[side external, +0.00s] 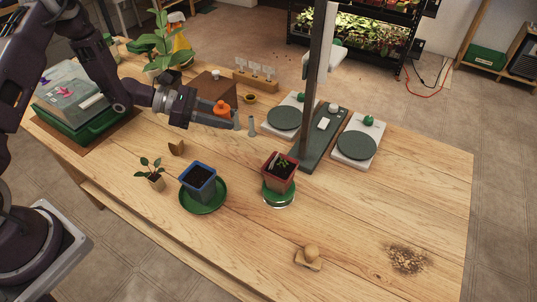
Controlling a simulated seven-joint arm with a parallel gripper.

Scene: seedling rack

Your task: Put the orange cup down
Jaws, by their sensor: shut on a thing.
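The orange cup (222,107) is small and shows at the end of my gripper, above the left back part of the table. My gripper (228,119) reaches in from the left and is shut on the cup, with a grey finger covering its lower part. I cannot tell from this view how far the cup is above the table (390,215), or whether it touches anything below.
A blue pot (198,178) on a green saucer and a red pot (279,172) stand in front. A dark post (318,80) rises between two scale plates. The right front is mostly clear.

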